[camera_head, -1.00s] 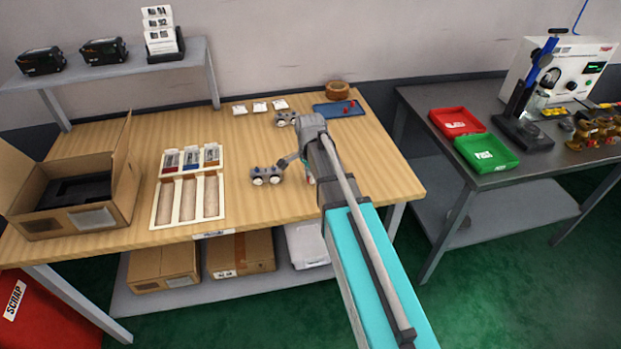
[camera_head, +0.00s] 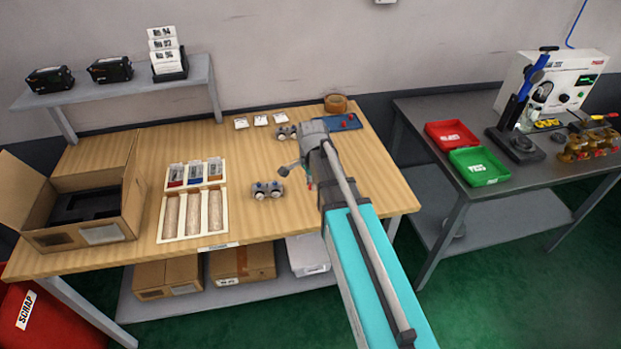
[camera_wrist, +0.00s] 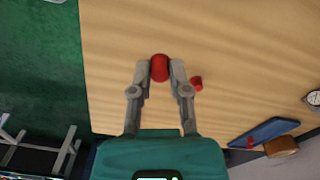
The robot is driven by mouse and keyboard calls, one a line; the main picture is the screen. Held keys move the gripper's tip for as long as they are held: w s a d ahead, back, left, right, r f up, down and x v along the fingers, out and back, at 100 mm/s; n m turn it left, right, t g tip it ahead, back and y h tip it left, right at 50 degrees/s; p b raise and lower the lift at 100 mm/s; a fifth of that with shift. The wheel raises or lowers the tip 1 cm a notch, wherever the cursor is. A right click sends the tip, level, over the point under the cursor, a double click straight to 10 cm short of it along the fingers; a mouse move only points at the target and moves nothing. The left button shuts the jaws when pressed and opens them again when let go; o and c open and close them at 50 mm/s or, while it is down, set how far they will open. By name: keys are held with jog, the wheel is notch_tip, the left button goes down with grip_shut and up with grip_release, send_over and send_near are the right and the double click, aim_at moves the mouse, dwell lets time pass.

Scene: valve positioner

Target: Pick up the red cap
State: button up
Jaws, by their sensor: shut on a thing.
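A red cap (camera_wrist: 160,66) sits between my fingertips in the wrist view. My gripper (camera_wrist: 160,76) is shut on its sides. A second, smaller-looking red piece (camera_wrist: 196,83) is just right of the right finger, apart from the held cap, over the wooden table (camera_wrist: 215,40). In the head view my own arm covers most of the gripper, and the held cap cannot be made out clearly there. I cannot tell exactly how high the cap is above the table.
A gauge device (camera_head: 267,190) stands left of my gripper. A blue tray (camera_head: 327,125) with small red pieces and a brown roll (camera_head: 336,103) are at the back. A sectioned wooden tray (camera_head: 163,215) and open carton (camera_head: 110,225) stand left. The table's front middle is clear.

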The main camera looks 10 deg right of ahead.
jog(key=s+r+p, duration=0.6)
jog(key=s, duration=0.5)
jog(key=shift+s+r, duration=0.15)
jog(key=shift+r, duration=0.25)
jog(key=shift+m, duration=0.4)
jog(key=w+a, duration=0.5)
jog(key=w, duration=0.1)
jog(key=w+a+f+b, duration=0.1)
jog(key=w+a, duration=0.4)
jog(key=w, duration=0.1)
jog(key=w+a+b, duration=0.1)
jog(key=w+a, duration=0.5)
jog(key=shift+w+f, duration=0.3)
jog(key=shift+f, duration=0.05)
